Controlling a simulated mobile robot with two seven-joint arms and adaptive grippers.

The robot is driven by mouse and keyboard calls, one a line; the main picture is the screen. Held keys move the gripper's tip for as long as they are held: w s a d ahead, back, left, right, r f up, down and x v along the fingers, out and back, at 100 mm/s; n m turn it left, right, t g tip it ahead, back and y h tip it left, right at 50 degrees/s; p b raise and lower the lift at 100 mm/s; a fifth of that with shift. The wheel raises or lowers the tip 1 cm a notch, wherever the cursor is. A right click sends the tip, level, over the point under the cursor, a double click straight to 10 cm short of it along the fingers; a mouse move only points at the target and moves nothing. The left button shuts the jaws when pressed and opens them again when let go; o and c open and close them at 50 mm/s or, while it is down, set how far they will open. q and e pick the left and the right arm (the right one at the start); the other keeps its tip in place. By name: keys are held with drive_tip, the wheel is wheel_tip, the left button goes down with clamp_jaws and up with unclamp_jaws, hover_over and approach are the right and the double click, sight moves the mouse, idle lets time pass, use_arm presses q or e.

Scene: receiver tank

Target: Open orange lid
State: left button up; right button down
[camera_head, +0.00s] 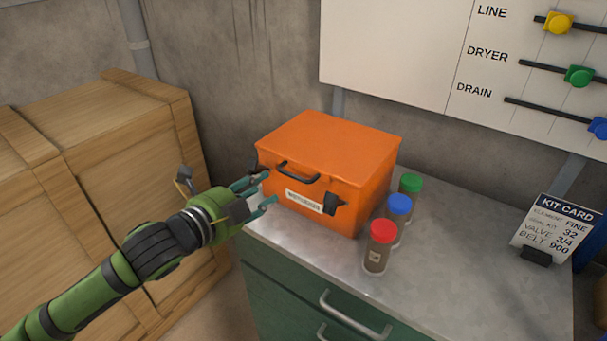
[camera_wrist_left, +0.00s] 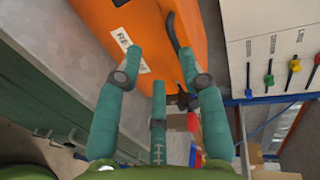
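The orange box stands on the grey cabinet top, and its orange lid (camera_head: 335,142) is closed. A black handle (camera_head: 297,172) sits on the front, above a white label (camera_head: 304,201). A dark latch (camera_head: 333,204) is at the front right; another at the front left is partly hidden by my gripper. My left gripper (camera_head: 268,188) is at the front left of the box, its teal fingers spread and empty. In the left wrist view the spread fingers (camera_wrist_left: 160,62) point at the front face of the orange box (camera_wrist_left: 145,25); contact cannot be told. My right gripper is not visible.
Jars with red (camera_head: 382,232), blue (camera_head: 399,204) and green (camera_head: 411,183) caps stand right of the box. A kit card (camera_head: 556,228) stands farther right. Wooden crates (camera_head: 95,160) are at the left. The cabinet top (camera_head: 470,255) is clear between jars and card.

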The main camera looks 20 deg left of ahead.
use_arm(q)
drive_tip(key=w+d+p, duration=0.2)
drive_tip(key=w+d, duration=0.1)
drive_tip(key=w, duration=0.2)
drive_tip(key=shift+w+f+m, duration=0.15)
drive_tip(key=shift+w+m, duration=0.2)
drive_tip(key=shift+m, duration=0.05)
drive_tip(key=shift+d, duration=0.1)
clamp_jaws()
